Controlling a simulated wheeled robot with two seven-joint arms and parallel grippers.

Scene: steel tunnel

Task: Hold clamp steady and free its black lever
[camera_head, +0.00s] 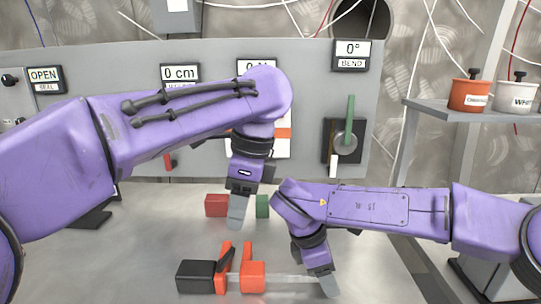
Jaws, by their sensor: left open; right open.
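An orange and black clamp (253,278) lies on the grey table near its front, with a black block at its left end and a pale bar running right. A slim black lever-like piece (225,262) shows beside the upright orange part. My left gripper (238,212) is open and empty, pointing down above and behind the clamp, apart from it. My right gripper (328,284) is open at the right end of the bar. It covers that end, and I cannot tell if it touches the bar.
A red block (215,205) and a green block (262,206) lie behind the clamp, near my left gripper. A grey panel (310,85) with displays and a green lever (350,122) stands behind. A shelf (450,110) at right holds an orange pot (470,96) and a white pot (515,98).

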